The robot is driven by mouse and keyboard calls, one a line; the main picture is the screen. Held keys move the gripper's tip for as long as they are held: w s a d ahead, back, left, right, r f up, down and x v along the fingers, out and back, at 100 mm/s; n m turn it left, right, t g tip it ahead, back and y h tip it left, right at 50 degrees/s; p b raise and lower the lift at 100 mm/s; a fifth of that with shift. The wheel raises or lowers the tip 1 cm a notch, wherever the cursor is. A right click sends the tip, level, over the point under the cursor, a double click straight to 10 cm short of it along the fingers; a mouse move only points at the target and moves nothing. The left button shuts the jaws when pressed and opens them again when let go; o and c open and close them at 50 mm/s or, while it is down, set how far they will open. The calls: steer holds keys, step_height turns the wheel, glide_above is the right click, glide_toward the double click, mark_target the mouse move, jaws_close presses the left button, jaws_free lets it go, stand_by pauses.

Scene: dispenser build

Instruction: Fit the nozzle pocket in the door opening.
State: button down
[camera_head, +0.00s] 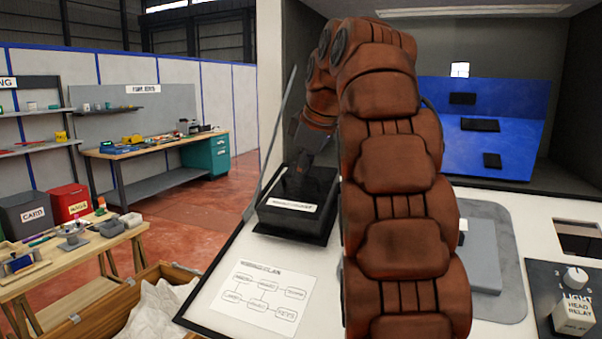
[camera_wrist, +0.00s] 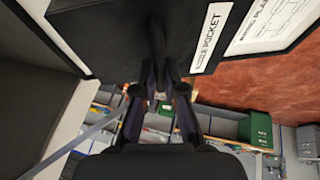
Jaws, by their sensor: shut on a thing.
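The nozzle pocket (camera_head: 311,222) is a black box with a white label, at the left edge of the white bench in the head view. In the wrist view its dark body (camera_wrist: 105,35) fills the top, with a label ending in "POCKET". My gripper (camera_head: 300,170) is above it, shut on its upright black grip; the fingers (camera_wrist: 160,92) close around this part in the wrist view. I cannot tell whether the pocket touches the bench. The door opening is not clearly identifiable; my arm hides the middle of the bench.
A blue panel (camera_head: 530,125) with black pieces stands at the back right. A grey slab (camera_head: 484,262) lies partly behind my arm. A dark rectangular cutout (camera_head: 578,238) and a control box (camera_head: 545,290) are at right. A paper plan (camera_head: 262,297) lies in front of the pocket.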

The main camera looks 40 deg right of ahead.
steer(key=shift+w+d+f+b, duration=0.15)
steer(key=shift+d+f+b, duration=0.1)
steer(key=shift+f+b, duration=0.35)
stand_by(0.8)
steer(key=c, duration=1.2)
jaws_free()
steer(key=shift+o, duration=0.4)
steer(key=o, duration=0.4)
steer(key=shift+r, duration=0.2)
steer(key=shift+p+v, duration=2.05)
steer(key=shift+v, duration=0.8)
